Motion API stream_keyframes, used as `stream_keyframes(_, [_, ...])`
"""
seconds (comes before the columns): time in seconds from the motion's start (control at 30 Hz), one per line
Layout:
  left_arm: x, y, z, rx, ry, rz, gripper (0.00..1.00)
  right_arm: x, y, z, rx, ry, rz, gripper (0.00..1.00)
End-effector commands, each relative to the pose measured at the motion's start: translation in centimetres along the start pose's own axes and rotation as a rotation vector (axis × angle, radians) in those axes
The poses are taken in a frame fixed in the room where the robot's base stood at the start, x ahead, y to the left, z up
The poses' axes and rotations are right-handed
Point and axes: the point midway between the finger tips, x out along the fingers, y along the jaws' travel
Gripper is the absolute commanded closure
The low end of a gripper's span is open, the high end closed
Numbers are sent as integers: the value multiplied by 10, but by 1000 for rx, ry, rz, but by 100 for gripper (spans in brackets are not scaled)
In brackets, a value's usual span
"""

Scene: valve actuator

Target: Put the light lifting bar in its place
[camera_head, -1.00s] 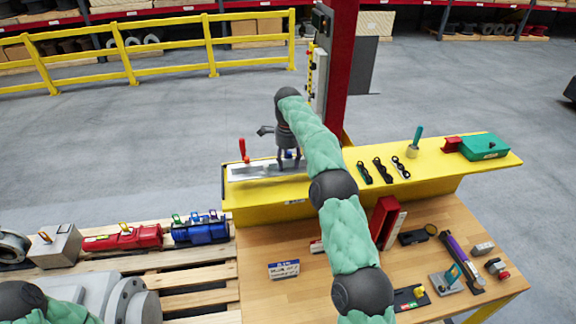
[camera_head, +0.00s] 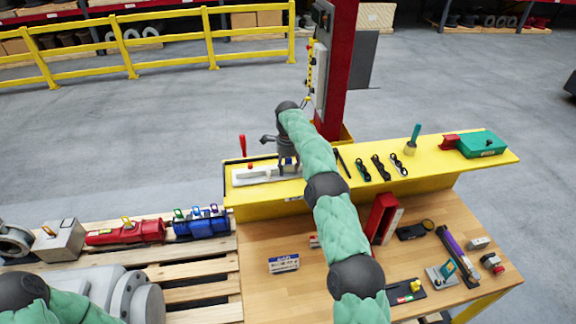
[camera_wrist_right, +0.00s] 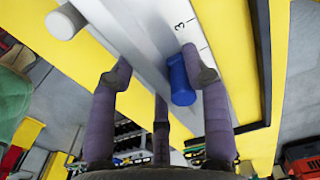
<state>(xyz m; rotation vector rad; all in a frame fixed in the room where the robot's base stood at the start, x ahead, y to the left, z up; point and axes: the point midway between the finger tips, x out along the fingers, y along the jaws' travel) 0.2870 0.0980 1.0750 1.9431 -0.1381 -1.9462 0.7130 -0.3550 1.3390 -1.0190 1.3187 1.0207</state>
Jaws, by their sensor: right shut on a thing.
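The light lifting bar is pale grey and long. In the head view the bar (camera_head: 250,178) lies level over the left end of the yellow shelf, partly hidden by my right gripper (camera_head: 288,164). In the right wrist view the bar (camera_wrist_right: 140,38) runs between the purple fingers of my right gripper (camera_wrist_right: 158,72), which is shut on it. A white round peg (camera_wrist_right: 65,21) and a blue peg (camera_wrist_right: 181,82) show beside it. A white panel marked 3 (camera_wrist_right: 212,45) lies under it. I cannot tell if the bar touches the panel. My left gripper is out of view.
A red-handled tool (camera_head: 243,146) stands upright behind the bar. Dark hooks and shackles (camera_head: 380,167) lie to the right on the yellow shelf (camera_head: 440,165). A red column (camera_head: 338,70) rises behind. A wooden bench (camera_head: 320,285) with a red holder (camera_head: 382,217) is in front.

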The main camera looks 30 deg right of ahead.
Motion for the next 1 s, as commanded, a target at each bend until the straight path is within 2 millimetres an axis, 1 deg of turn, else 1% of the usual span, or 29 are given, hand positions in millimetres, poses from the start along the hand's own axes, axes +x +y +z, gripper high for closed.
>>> stream_keyframes(0.03, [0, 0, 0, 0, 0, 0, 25, -3, -1, 0, 1, 0, -5, 100])
stream_keyframes(0.3, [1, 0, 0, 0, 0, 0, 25, 1, -1, 0, 1, 0, -3, 100])
stream_keyframes(0.33, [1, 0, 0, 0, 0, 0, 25, 3, 0, 0, 0, 0, 1, 44])
stream_keyframes(0.4, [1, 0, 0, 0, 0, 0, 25, 3, 0, 0, 0, 0, 1, 29])
stream_keyframes(0.77, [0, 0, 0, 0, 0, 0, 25, 1, 0, 0, 0, 0, 0, 29])
stream_keyframes(0.87, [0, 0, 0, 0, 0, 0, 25, -6, 0, 0, 0, 0, -1, 29])
stream_keyframes(0.97, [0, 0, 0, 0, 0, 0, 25, -20, -1, 0, 0, 0, -2, 29])
stream_keyframes(1.0, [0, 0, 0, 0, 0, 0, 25, -28, -1, 0, 0, 0, -4, 29])
